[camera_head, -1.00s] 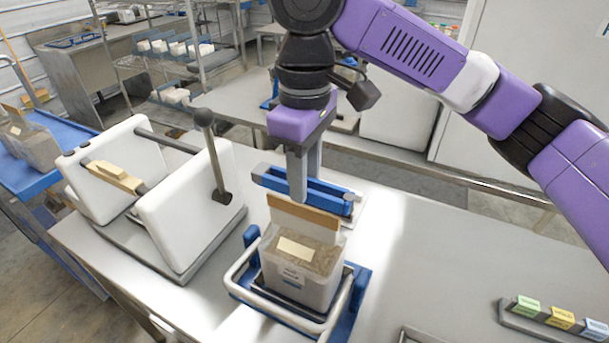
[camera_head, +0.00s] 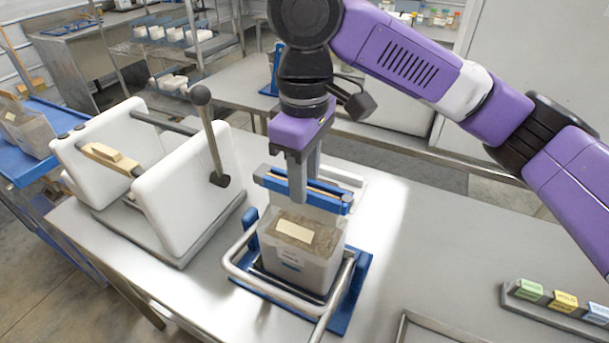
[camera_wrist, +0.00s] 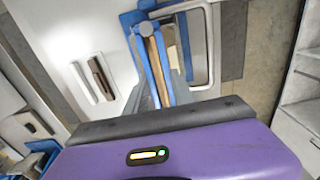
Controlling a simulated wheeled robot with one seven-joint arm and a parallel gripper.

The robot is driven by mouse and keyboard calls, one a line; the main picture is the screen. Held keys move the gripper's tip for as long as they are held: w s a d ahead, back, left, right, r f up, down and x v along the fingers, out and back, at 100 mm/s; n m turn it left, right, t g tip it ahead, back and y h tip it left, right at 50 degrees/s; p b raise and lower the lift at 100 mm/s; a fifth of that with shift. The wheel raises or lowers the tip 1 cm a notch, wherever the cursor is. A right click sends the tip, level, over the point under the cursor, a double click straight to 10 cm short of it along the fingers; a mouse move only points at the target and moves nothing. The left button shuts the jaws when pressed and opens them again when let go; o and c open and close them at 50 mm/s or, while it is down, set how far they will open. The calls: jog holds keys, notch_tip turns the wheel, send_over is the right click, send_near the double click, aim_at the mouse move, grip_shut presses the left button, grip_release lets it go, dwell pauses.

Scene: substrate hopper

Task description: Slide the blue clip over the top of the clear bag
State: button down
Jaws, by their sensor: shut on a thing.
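The clear bag (camera_head: 312,254) stands upright, filled with brown substrate and bearing a pale label, in a blue stand (camera_head: 348,312) with a metal rail. The blue clip (camera_head: 280,184) lies across the bag's top, with the tan top strip showing between its two bars. In the wrist view the clip (camera_wrist: 146,75) runs lengthwise with the tan strip (camera_wrist: 155,70) between its bars. My gripper (camera_head: 303,192) points down and is shut on the clip's middle. The fingertips are partly hidden, and how far down the clip sits is hard to tell.
A white two-panel machine (camera_head: 186,200) with an upright lever stands left of the bag. A rack of coloured labels (camera_head: 558,301) and a metal tray (camera_head: 430,333) lie at the right front.

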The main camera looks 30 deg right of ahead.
jog(key=shift+s+p, duration=0.1)
jog(key=shift+p, duration=0.45)
jog(key=c, duration=1)
grip_release()
jog(key=shift+o, duration=0.3)
jog(key=o, duration=0.5)
jog(key=shift+r, duration=0.15)
notch_tip(320, 180, up, 7)
jog(key=p, duration=0.8)
